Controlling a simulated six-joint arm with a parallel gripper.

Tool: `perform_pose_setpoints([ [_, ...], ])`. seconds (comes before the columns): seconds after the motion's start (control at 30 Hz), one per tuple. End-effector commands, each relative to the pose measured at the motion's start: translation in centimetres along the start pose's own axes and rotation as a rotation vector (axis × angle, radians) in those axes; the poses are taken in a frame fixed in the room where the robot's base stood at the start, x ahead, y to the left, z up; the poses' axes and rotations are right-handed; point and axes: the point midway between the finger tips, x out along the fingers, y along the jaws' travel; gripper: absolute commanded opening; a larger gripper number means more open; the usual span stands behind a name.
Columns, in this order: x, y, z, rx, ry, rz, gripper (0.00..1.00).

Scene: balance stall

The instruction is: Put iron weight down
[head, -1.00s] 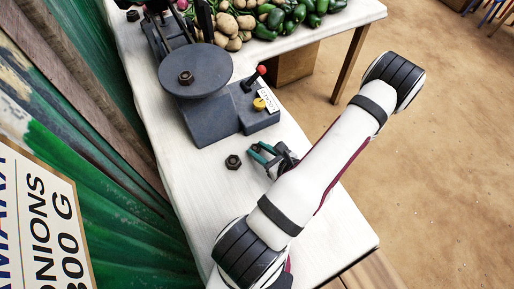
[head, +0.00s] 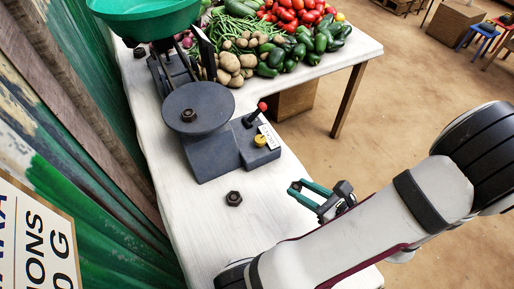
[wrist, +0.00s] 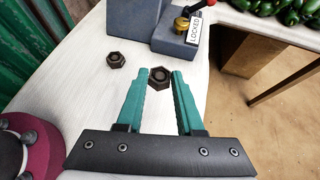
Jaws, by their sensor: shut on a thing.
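My gripper (wrist: 159,80) is shut on a dark hexagonal iron weight (wrist: 159,74), held between the green fingertips in the wrist view. In the head view my gripper (head: 298,190) is over the right part of the white table, right of a second iron weight (head: 233,198); the held weight is hard to make out there. That second weight lies flat on the table and also shows in the wrist view (wrist: 115,60), left of the fingers. A third weight (head: 188,115) sits on the scale's round grey plate (head: 212,100).
The grey scale (head: 212,155) has a red-knobbed lever, a yellow knob, a "LOCKED" label and a green pan (head: 150,22). Vegetables (head: 265,45) fill the table's far end. Bare white table (head: 210,235) lies in front of the scale; the edge drops off at right.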

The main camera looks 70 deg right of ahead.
Motion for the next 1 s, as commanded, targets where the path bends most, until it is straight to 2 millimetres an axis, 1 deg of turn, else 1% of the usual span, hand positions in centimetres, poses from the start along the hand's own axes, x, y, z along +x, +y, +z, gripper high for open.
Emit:
perform_pose_setpoints([
  [0.07, 0.1, -0.5, 0.3, -0.012, 0.001, 0.012, 0.00],
  [0.17, 0.9, -2.2, 2.1, -0.053, -0.002, 0.061, 0.00],
  [0.27, 2.5, -4.5, 5.7, -0.112, -0.010, 0.143, 0.00],
  [0.3, 3.3, -5.1, 7.5, -0.135, -0.012, 0.182, 0.00],
  [0.37, 4.5, -5.8, 10.5, -0.170, -0.016, 0.240, 0.00],
  [0.4, 5.4, -6.0, 12.6, -0.192, -0.019, 0.280, 0.00],
  [0.43, 6.1, -6.0, 14.3, -0.208, -0.019, 0.312, 0.00],
  [0.47, 6.8, -5.8, 16.0, -0.225, -0.020, 0.343, 0.00],
  [0.5, 7.7, -5.5, 18.2, -0.245, -0.019, 0.383, 0.00],
  [0.53, 8.3, -5.1, 19.9, -0.260, -0.019, 0.413, 0.00],
  [0.6, 9.5, -4.0, 23.5, -0.290, -0.016, 0.476, 0.00],
  [0.7, 10.6, -2.1, 27.4, -0.321, -0.008, 0.546, 0.00],
  [0.8, 11.1, -0.8, 29.8, -0.338, -0.003, 0.586, 0.00],
  [0.83, 11.2, -0.5, 30.1, -0.341, -0.001, 0.592, 0.00],
  [0.87, 11.4, -0.3, 30.4, -0.342, 0.000, 0.598, 0.00],
  [0.93, 12.5, 0.6, 30.5, -0.344, 0.000, 0.606, 0.00],
  [0.97, 13.2, 1.2, 30.4, -0.343, 0.001, 0.609, 0.00],
  [1.0, 14.4, 2.0, 30.2, -0.342, 0.001, 0.610, 0.00],
])
